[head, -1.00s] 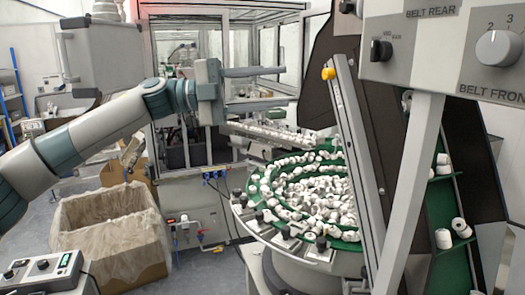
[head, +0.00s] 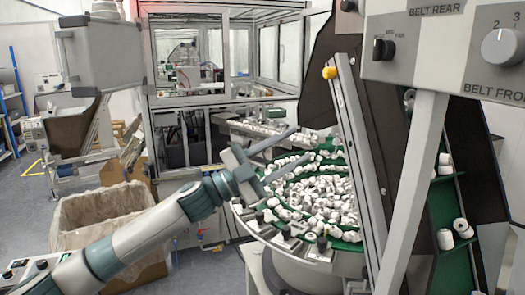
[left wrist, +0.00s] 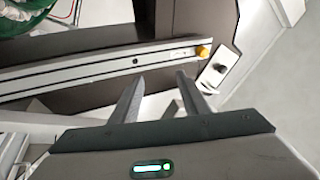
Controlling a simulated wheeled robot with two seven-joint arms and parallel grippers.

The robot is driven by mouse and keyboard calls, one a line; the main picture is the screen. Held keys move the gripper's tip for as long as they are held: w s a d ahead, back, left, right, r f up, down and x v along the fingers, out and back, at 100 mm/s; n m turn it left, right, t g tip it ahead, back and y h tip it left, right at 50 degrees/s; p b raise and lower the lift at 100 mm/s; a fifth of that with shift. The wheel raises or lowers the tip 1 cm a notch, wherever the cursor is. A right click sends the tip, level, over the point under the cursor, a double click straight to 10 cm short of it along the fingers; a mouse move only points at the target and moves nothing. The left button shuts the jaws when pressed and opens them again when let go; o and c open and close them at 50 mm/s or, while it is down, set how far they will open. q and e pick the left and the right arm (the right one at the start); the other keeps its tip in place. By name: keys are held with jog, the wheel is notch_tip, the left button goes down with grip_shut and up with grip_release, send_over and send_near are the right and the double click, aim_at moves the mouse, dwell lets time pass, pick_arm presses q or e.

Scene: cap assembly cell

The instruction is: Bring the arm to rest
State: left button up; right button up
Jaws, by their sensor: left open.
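My left gripper (head: 284,156) is open, with its two fingers apart and nothing between them. In the head view it is in front of the round feeder bowl (head: 262,232), over its left rear part as seen, and points to the right. My left arm comes up to it from the lower left. In the left wrist view both fingers of the left gripper (left wrist: 158,92) show, spread and empty, with a metal rail (left wrist: 80,72) beyond them. My right gripper is in neither view.
White caps (head: 320,190) fill the bowl. A slanted post with a yellow knob (head: 329,72) and a control panel (head: 440,45) stand at the right. A lined carton (head: 85,222) stands on the floor at the left. A glazed machine cabinet (head: 225,90) is behind.

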pick_arm(q)
jog(key=s+a+f+n+t+y, duration=0.25)
jog(key=a+f+n+y, duration=0.3)
jog(key=f, duration=0.65)
jog(key=s+a+f+n+t+y, duration=0.25)
jog(key=a+f+n+y, duration=0.35)
jog(key=f, duration=0.7)
jog(key=s+a+f+n+t+y, duration=0.25)
jog(key=s+f+n+y, duration=0.2)
jog(key=f+n, duration=0.55)
jog(key=s+a+f+g+y, duration=0.2)
jog(key=s+a+f+g, duration=0.15)
jog(key=s+f, duration=0.45)
jog(key=s+a+f+g+y, duration=0.25)
jog(key=s+a+f, duration=0.25)
jog(key=s+f, duration=0.3)
jog(key=s+a+f+n+g, duration=0.1)
jog(key=s+a+f+g, duration=0.2)
jog(key=s, duration=0.7)
jog(key=s+a+f+n+g, duration=0.1)
jog(key=s+a+f+g, duration=0.2)
jog(key=s, duration=0.6)
notch_tip(320, 180, down, 29)
jog(key=s, duration=0.2)
jog(key=s+a+f+g, duration=0.2)
jog(key=s+a+f, duration=0.1)
jog(key=s+f, duration=1.3)
jog(key=shift+s+a+f+m+y, duration=0.2)
jog(key=shift+s+f+m+y, duration=0.2)
jog(key=shift+s, duration=0.35)
